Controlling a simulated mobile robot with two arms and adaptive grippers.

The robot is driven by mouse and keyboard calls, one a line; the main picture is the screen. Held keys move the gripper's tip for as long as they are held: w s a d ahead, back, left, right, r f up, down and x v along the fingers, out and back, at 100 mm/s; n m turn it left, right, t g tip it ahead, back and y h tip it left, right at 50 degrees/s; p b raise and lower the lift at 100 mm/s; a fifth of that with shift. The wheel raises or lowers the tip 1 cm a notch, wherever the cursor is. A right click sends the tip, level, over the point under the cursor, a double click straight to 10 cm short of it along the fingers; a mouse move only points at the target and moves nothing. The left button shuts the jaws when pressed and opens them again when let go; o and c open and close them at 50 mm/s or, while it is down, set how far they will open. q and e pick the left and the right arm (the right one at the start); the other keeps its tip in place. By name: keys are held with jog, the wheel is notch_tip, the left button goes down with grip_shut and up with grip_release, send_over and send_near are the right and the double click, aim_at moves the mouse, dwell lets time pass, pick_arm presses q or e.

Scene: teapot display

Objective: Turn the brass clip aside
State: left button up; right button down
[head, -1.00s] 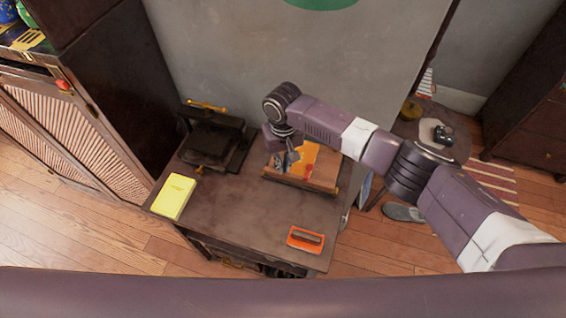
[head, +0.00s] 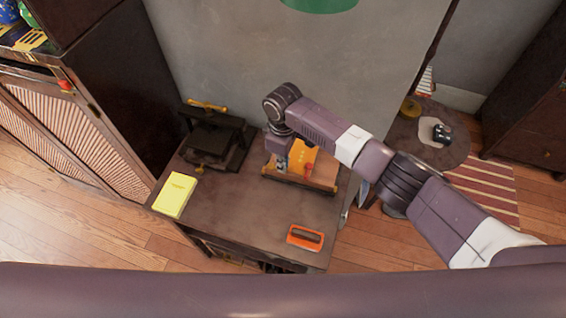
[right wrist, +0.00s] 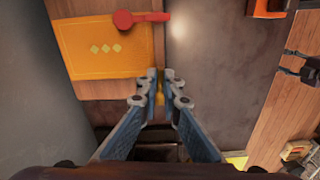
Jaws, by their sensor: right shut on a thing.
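The brass clip (right wrist: 159,97) is a small yellow piece at the edge of a wooden board, mostly hidden between my fingertips in the right wrist view. My right gripper (right wrist: 160,84) is shut on it. In the head view my right gripper (head: 282,164) is at the left end of the wooden board (head: 323,174), and the clip is too small to make out there. A red lever (right wrist: 124,19) lies at the sheet's edge. My left gripper is not in view.
On the dark table (head: 245,215) are a black press (head: 215,140), a yellow book (head: 175,194) and an orange block with a dark handle (head: 305,238). A grey panel stands behind. The table's middle is clear.

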jog(key=shift+n, duration=0.6)
jog(key=c, duration=2.1)
grip_release()
jog(key=shift+r, duration=0.1)
notch_tip(320, 180, up, 12)
jog(key=shift+f, duration=0.1)
